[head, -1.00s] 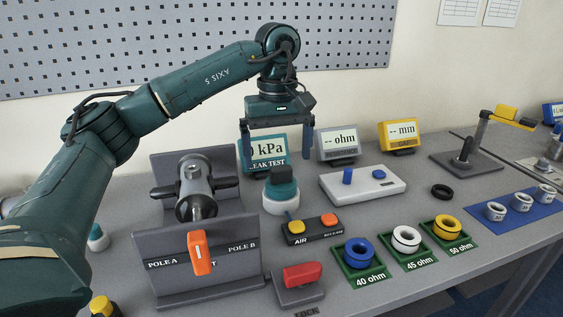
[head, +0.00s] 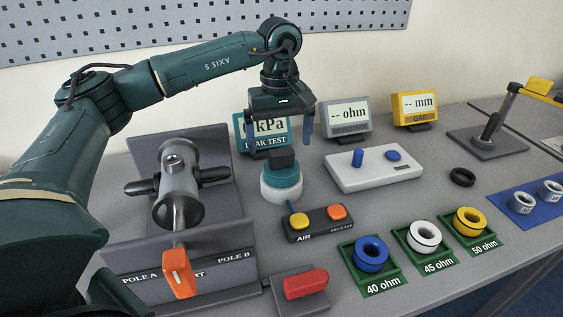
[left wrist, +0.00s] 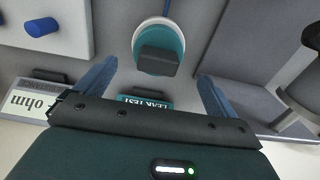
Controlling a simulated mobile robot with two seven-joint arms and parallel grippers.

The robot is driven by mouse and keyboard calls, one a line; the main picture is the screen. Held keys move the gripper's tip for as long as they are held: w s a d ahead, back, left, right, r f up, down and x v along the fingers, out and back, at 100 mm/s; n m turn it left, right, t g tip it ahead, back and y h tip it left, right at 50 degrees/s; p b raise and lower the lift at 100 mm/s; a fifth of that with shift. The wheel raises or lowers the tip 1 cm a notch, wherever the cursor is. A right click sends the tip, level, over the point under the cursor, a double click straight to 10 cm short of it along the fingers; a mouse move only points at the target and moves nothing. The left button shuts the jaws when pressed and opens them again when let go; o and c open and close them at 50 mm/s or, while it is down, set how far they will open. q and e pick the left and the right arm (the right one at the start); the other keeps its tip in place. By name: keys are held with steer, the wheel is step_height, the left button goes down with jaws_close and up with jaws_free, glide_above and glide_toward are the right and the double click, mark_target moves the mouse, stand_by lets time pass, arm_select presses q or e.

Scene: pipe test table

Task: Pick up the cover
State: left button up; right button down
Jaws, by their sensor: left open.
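The cover (head: 281,185) is a round teal and white piece with a dark block-shaped knob on top. It stands on the table in front of the leak test display. In the left wrist view the cover (left wrist: 158,50) is at the top centre, with the dark knob between the lines of the two fingers. My left gripper (head: 279,138) is open and empty, above the cover and apart from it. Its two blue fingers (left wrist: 154,85) point towards the cover in the left wrist view. My right gripper is not in view.
A grey pipe fixture (head: 178,185) stands left of the cover. The AIR button box (head: 318,223) is just in front of it, and a white box (head: 374,170) to the right. The leak test display (head: 268,126) is behind. Coloured rings in green trays (head: 395,283) lie front right.

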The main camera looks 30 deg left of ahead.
mark_target(281, 150)
arm_select(q)
step_height(281, 150, down, 5)
steer(key=shift+d+r, duration=0.1)
steer(key=shift+d, duration=0.05)
steer(key=shift+f, duration=0.45)
steer(key=shift+w, duration=0.1)
steer(key=c, duration=1.1)
step_height(281, 150, up, 10)
steer(key=shift+r+p, duration=0.1)
steer(key=shift+p, duration=0.2)
steer(key=shift+r+p, duration=0.45)
steer(key=shift+r, duration=0.15)
steer(key=shift+r+p, duration=1.2)
steer(key=shift+r, duration=0.15)
